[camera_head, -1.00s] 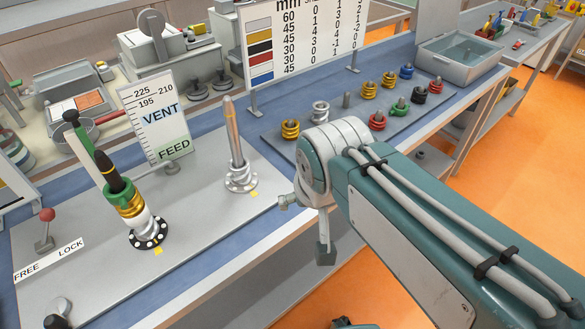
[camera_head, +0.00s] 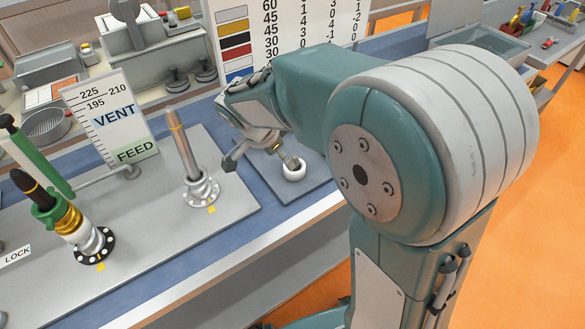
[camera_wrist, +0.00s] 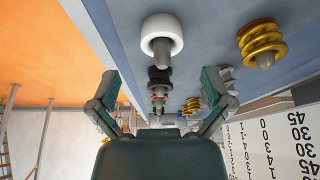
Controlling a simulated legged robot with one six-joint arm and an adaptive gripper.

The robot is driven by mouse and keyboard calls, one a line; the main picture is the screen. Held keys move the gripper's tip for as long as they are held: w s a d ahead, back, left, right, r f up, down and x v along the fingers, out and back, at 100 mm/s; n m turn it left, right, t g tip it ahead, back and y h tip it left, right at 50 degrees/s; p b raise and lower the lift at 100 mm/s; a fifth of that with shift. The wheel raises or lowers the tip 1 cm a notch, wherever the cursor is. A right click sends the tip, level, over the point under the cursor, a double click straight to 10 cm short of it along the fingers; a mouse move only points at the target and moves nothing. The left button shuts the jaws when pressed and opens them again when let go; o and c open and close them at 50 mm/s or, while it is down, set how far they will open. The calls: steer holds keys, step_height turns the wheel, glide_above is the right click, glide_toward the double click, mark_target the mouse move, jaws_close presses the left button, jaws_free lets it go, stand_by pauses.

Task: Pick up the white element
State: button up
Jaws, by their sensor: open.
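The white element (camera_head: 294,172) is a thick ring around a grey peg, near the front corner of the grey peg board (camera_head: 303,190). In the wrist view the white element (camera_wrist: 162,27) is at the top centre, beyond my fingertips and apart from them. In the head view my gripper (camera_head: 258,158) hangs just left of and above the white element. My arm hides most of the peg board there.
A black element (camera_wrist: 158,76) follows in line with the white one, and a gold coil (camera_wrist: 262,42) stands to the right. An upright post (camera_head: 183,145) and a stacked spindle (camera_head: 75,222) stand on the left plate. A numbered board (camera_head: 300,35) stands behind my arm.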

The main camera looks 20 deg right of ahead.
mark_target(299, 175)
steer(key=x, duration=0.5)
steer(key=d+x, duration=0.1)
steer(key=x, duration=0.1)
steer(key=shift+w+d, duration=0.25)
steer(key=shift+w, duration=0.1)
steer(key=shift+w+a+f, duration=0.1)
steer(key=shift+f, duration=0.25)
steer(key=c, duration=1.1)
